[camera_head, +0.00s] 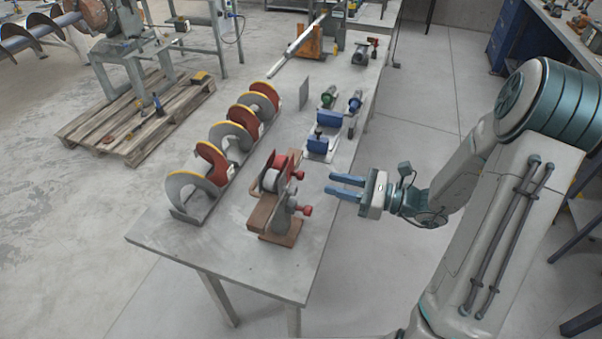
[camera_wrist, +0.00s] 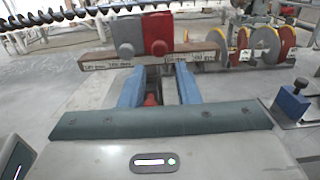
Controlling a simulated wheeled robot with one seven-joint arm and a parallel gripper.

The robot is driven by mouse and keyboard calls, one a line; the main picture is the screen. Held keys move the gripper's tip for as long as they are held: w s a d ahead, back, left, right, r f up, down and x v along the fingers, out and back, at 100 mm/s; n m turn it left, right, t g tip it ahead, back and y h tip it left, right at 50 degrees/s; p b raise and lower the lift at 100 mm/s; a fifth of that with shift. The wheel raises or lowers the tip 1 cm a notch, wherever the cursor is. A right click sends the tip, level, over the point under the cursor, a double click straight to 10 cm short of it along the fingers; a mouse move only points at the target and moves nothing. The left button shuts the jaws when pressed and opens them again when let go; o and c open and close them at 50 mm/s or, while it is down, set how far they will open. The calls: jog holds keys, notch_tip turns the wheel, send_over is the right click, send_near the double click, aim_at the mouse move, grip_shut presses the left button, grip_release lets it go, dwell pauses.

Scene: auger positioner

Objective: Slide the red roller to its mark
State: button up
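A wooden rail with a printed mm scale lies on the table, in the head view (camera_head: 262,218) and the wrist view (camera_wrist: 105,62). A red roller block (camera_wrist: 158,32) stands on it, close beside a grey one (camera_wrist: 128,38), in the wrist view. In the head view the red part (camera_head: 282,160) is towards the rail's far end. Red knobs (camera_head: 306,210) stick out on the rail's right side. My gripper (camera_head: 331,185) is open and empty, with its blue fingers pointing at the rail from the right and apart from it. A red knob (camera_wrist: 150,99) shows between the fingers in the wrist view.
Red and grey auger flights (camera_head: 210,160) stand left of the rail on the table (camera_head: 225,240). Blue clamps (camera_head: 322,140) with small tools sit beyond the rail. A pallet (camera_head: 140,130) is on the floor at left. The near end of the table is clear.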

aim_at(301, 175)
jog(key=p+x, duration=0.1)
jog(key=x, duration=0.8)
jog(key=shift+a, duration=0.1)
